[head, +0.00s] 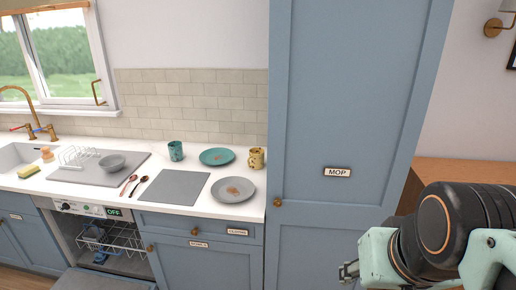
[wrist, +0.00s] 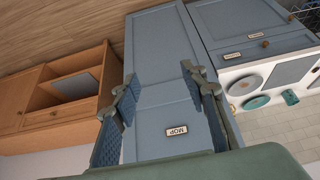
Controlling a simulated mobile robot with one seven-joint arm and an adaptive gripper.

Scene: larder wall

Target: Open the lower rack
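The dishwasher (head: 90,209) stands under the counter at the lower left of the head view, with an "OFF" display on its panel. Its door (head: 88,281) is folded down at the bottom edge. A white wire rack (head: 118,238) shows inside with something blue on it. I cannot tell whether it is the lower or an upper rack; anything lower is hidden. My gripper (head: 349,271) is at the lower right, in front of the tall cabinet and far from the dishwasher. The wrist view shows its fingers (wrist: 160,105) wide apart with nothing between them.
The white counter (head: 185,200) holds plates, mugs, spoons, a grey mat and a drainer with a bowl. A wooden shelf unit (wrist: 60,95) shows in the wrist view.

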